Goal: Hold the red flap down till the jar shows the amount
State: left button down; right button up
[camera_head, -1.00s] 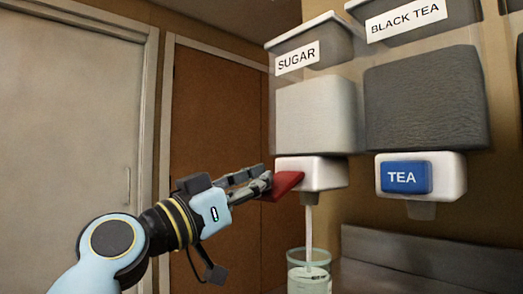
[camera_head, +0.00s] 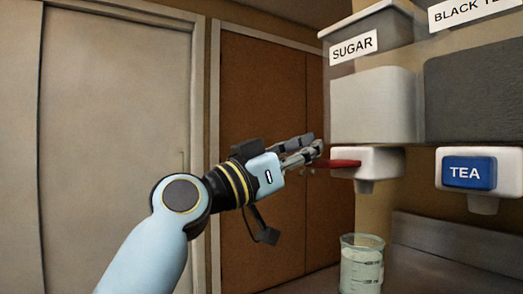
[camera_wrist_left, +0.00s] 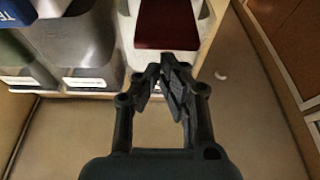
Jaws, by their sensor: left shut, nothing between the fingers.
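The red flap (camera_head: 345,163) sticks out nearly level from the front of the white sugar spout (camera_head: 375,162). It also shows broad and dark red in the left wrist view (camera_wrist_left: 167,22), just beyond my fingertips. My left gripper (camera_head: 319,148) is shut and empty, its tips by the flap's outer end and slightly above it; I cannot tell whether they touch. The clear jar (camera_head: 361,266) stands below the sugar spout with white sugar in it, the top of the sugar a little under the rim. Its marks are too small to read. No stream shows under the spout. My right gripper is out of view.
The sugar bin (camera_head: 375,105) is above the spout. The tea spout with its blue TEA flap (camera_head: 468,172) is to the right. A grey ledge (camera_head: 450,245) runs behind the jar. Brown doors (camera_head: 265,120) stand behind my arm.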

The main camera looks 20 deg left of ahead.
pick_arm(q)
jog(key=b+v, duration=0.1)
jog(key=v, duration=0.9)
jog(key=shift+r, duration=0.35)
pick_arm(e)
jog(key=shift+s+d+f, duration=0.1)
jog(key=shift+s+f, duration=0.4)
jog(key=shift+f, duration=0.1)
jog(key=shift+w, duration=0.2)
